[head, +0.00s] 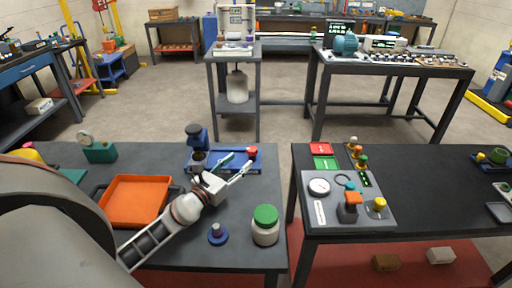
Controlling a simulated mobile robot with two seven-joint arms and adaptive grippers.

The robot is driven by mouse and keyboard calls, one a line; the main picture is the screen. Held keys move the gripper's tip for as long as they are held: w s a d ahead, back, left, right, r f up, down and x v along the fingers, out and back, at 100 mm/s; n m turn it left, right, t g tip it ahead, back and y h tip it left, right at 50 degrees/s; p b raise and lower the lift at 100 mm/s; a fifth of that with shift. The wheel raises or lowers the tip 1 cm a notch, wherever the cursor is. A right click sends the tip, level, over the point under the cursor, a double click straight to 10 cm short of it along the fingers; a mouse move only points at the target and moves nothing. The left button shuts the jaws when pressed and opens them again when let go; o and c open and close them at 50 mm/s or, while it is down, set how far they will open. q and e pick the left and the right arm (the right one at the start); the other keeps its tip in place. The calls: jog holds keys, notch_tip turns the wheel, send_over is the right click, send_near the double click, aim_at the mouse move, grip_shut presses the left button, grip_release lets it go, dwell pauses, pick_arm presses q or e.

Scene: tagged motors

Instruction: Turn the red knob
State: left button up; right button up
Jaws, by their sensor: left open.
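The red knob (252,151) sits at the right end of a blue base (225,166) on the near left table. A dark upright part on a blue stand (197,137) rises at the base's left end. My left gripper (240,164) reaches over the blue base from the lower left. It is open, with a fingertip close to the red knob; I cannot tell whether they touch. A teal piece (226,160) shows beside the fingers. My right gripper is not in view.
An orange tray (136,202) lies left of my arm. A green-lidded jar (265,226) and a blue disc with a peg (217,234) stand in front of the base. A grey control panel (335,216) is on the right table, across a gap.

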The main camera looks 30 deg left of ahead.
aim_at(249, 153)
pick_arm(q)
jog(key=shift+w+d, duration=0.1)
jog(key=shift+w, duration=3.55)
jog(key=shift+r, duration=0.1)
jog(key=c, duration=1.1)
